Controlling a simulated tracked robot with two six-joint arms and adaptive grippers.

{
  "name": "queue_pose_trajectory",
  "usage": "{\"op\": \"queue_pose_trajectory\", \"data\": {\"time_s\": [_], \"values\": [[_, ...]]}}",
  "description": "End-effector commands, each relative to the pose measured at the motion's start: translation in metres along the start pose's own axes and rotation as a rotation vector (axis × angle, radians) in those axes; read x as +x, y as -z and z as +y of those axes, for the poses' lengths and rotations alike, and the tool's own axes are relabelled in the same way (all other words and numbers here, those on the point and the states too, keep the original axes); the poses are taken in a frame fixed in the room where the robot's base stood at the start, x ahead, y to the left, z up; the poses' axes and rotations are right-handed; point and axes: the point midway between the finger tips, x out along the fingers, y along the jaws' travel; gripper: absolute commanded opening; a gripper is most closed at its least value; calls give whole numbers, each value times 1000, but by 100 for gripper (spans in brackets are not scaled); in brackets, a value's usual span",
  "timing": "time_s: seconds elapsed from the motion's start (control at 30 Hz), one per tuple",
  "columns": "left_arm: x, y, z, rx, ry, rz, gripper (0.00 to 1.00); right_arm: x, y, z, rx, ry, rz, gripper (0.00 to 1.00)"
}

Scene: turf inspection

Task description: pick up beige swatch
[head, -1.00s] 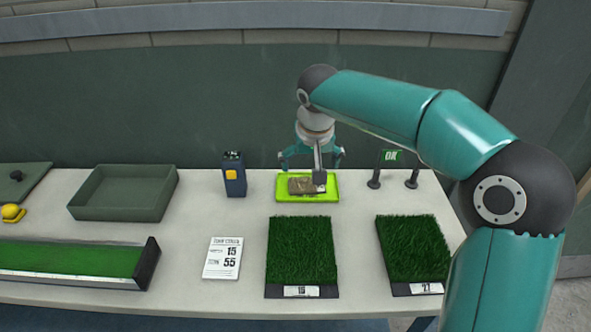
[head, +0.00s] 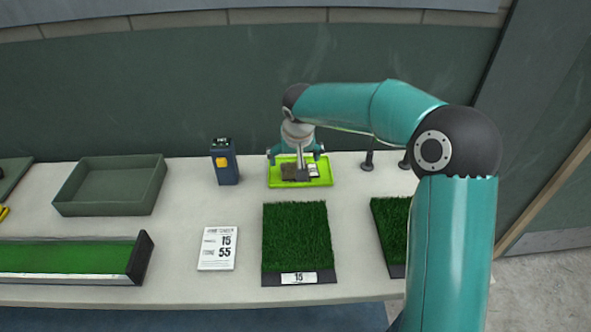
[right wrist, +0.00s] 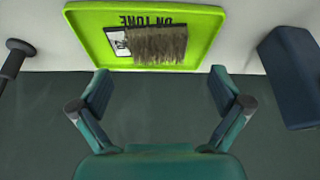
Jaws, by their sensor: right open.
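The beige swatch (head: 290,172) lies on the lime green tray (head: 321,181) at the back of the table in the head view, partly covered by my right arm's wrist. In the right wrist view the beige swatch (right wrist: 156,45) is a brownish-beige tuft patch with a dark end and a small white label, on the green tray (right wrist: 88,41) marked with dark letters. My right gripper (head: 297,155) is over the tray in the head view. In the right wrist view the right gripper (right wrist: 160,85) is open and empty, its fingers apart, with the swatch beyond them. My left gripper is out of view.
A dark blue device (head: 225,165) stands left of the tray. A grey-green bin (head: 110,205), a white card (head: 218,249) and dark green turf samples (head: 295,235) are also on the table. Black posts (head: 367,161) stand right of the tray.

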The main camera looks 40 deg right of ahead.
Motion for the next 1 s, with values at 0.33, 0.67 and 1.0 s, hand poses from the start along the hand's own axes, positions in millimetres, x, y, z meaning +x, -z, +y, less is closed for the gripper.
{"op": "queue_pose_trajectory", "data": {"time_s": [0.33, 0.67, 1.0], "values": [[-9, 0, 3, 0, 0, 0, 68, 42, 1, 4, 1, -2, -4, 100], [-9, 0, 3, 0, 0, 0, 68, 51, 2, 4, 0, 0, 0, 100], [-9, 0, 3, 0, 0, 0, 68, 51, 2, 4, 0, 0, -1, 59]]}}
